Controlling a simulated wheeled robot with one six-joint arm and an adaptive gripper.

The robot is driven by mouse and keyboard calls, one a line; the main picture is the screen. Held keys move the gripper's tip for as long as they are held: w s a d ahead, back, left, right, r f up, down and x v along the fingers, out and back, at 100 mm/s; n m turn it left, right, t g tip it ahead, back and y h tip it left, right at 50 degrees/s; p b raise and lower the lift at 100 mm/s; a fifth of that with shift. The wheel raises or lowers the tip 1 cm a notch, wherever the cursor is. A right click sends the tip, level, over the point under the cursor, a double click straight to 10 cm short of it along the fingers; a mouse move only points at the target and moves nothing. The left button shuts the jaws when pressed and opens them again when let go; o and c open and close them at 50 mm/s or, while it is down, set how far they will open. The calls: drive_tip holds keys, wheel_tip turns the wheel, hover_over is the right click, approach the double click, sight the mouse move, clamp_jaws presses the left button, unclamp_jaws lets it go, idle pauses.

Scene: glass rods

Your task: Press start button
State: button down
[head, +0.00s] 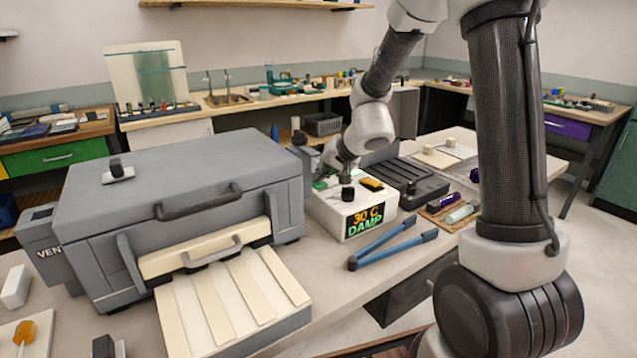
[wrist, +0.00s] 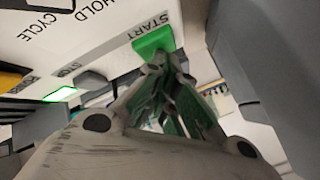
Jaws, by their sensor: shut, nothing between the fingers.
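The start button (wrist: 153,41) is a bright green block under the word START on the white control box (wrist: 85,30). In the head view the control box (head: 338,213) stands on the bench, its display reading "30 C DAMP". My gripper (wrist: 165,58) is shut and empty, with its fingertips right at the button's edge in the wrist view. I cannot tell whether they touch it or press it. In the head view my gripper (head: 330,172) is over the back left of the box and partly covers the button there.
A large grey kiln-like machine (head: 180,180) stands close left of the box. Blue tongs (head: 392,248) lie in front. A black grooved unit (head: 405,178) is to the right. A grey stop button (wrist: 88,82) and a green-lit switch (wrist: 60,94) share the panel.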

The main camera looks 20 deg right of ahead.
idle(0.5)
drive_tip(key=shift+r, duration=0.8)
drive_tip(key=shift+r, duration=2.5)
